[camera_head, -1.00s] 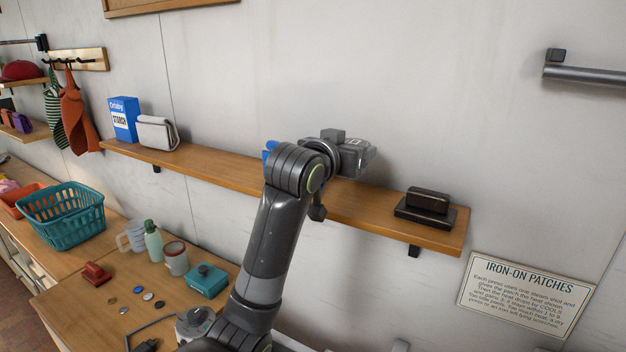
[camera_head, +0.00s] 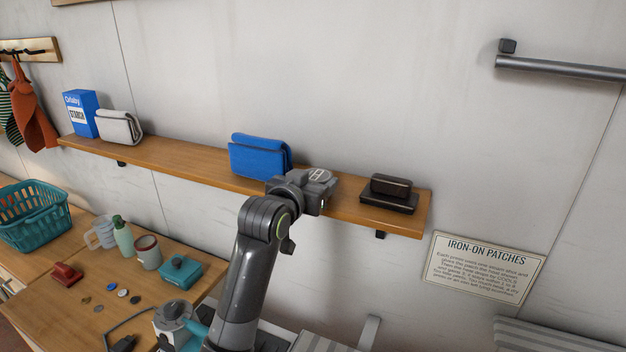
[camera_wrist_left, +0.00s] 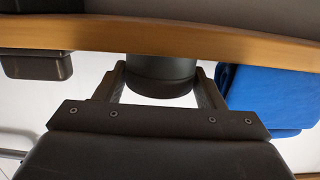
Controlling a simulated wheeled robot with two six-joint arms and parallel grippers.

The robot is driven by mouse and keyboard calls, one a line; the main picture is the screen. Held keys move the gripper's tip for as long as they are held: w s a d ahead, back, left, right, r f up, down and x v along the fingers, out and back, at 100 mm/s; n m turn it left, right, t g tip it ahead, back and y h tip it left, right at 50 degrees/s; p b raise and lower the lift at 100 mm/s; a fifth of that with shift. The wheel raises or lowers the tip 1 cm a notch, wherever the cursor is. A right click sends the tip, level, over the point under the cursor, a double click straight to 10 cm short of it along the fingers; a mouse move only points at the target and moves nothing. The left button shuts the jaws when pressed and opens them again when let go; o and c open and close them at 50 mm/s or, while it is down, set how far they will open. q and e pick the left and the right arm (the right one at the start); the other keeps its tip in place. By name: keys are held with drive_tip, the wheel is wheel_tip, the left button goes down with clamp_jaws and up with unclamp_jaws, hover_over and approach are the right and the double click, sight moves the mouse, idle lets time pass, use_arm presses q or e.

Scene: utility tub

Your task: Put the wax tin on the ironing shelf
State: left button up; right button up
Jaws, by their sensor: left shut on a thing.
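My left gripper (camera_head: 320,188) is at the wooden ironing shelf (camera_head: 200,167), between a blue folded bag and a dark block. In the left wrist view its two fingers are shut on a dark round tin (camera_wrist_left: 160,80), which I take to be the wax tin. The shelf's edge (camera_wrist_left: 230,45) runs across that view, over part of the tin. Whether the tin touches the shelf I cannot tell. In the head view the gripper and wrist hide the tin. My right gripper is not in view.
The blue bag (camera_head: 260,155) stands left of my gripper, and a dark brown block on a base (camera_head: 389,192) stands right. A starch box (camera_head: 80,113) and grey pouch (camera_head: 119,127) sit farther left. A counter below holds a teal basket (camera_head: 33,215), mugs and small items.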

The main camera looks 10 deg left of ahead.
use_arm(q)
drive_tip(key=shift+f, duration=0.15)
drive_tip(key=o, duration=1)
drive_tip(key=shift+s+a+b, duration=0.1)
drive_tip(key=shift+s+b, duration=0.3)
drive_tip(key=shift+s, duration=0.15)
drive_tip(key=b+v, duration=0.2)
drive_tip(key=v, duration=0.3)
drive_tip(key=b+v, duration=0.2)
drive_tip(key=v, duration=0.4)
drive_tip(key=shift+r, duration=0.25)
